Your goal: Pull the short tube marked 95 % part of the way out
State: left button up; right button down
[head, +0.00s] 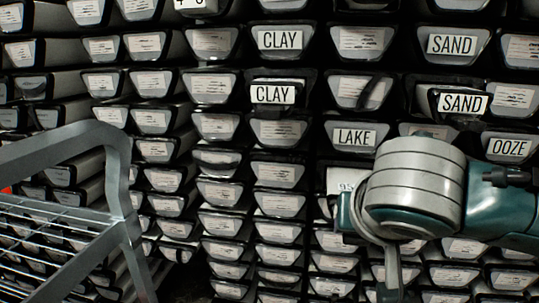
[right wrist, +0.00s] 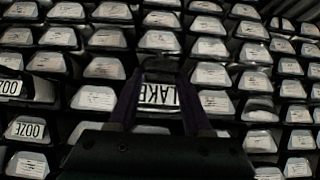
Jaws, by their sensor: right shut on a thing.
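The tube marked 95 (head: 346,185) is in the rack below the LAKE label, right of centre in the head view. Only the left part of its label shows; my right wrist hides the rest. My right gripper (right wrist: 158,72) reaches in from the right, and its fingertips are hidden in the head view. In the upside-down right wrist view its two fingers lie on either side of the LAKE label and close on a tube end just beyond it, which fits the 95 tube. My left gripper is not in view.
Tube ends fill the rack on all sides. Labels LAKE (head: 350,136), CLAY (head: 272,103), SAND (head: 462,103) and OOZE (head: 509,147) are nearby, some on tubes that stick out. A grey metal frame with a wire shelf (head: 115,180) stands at the left.

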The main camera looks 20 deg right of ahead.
jog(key=s+a+p, duration=0.5)
jog(key=s, duration=0.3)
jog(key=shift+s+a, duration=0.2)
jog(key=shift+s, duration=0.2)
dwell(0.3)
